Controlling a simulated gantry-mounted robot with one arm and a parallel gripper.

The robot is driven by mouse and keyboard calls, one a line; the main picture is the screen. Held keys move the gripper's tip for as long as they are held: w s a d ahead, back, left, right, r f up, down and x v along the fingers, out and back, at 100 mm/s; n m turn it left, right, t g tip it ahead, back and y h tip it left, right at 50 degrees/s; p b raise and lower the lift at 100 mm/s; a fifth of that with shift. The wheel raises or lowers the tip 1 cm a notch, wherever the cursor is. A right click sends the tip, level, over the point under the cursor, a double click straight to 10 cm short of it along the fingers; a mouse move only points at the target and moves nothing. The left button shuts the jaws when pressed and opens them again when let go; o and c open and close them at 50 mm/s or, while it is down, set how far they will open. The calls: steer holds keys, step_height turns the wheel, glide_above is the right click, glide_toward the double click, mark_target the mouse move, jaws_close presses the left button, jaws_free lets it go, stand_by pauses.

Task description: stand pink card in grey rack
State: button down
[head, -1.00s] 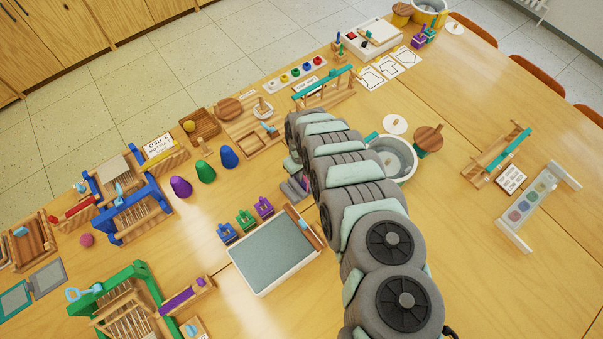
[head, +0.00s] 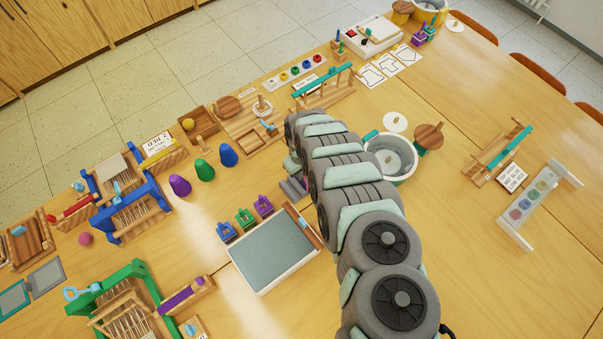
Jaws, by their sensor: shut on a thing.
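I cannot tell whether this is the pink card. No other pink card is visible.
A framed grey board (head: 272,252) lies just below the rack. Small blue, green and purple blocks (head: 245,217) stand left of it. A round grey tub (head: 408,178) stands right of my arm. The table between the tub and the clear-sided stand (head: 541,200) is mostly bare.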

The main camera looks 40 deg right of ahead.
steer(key=c, duration=1.5)
jaws_free()
steer(key=shift+r, duration=0.1)
steer(key=shift+w+r, duration=0.1)
steer(key=shift+r, duration=5.2)
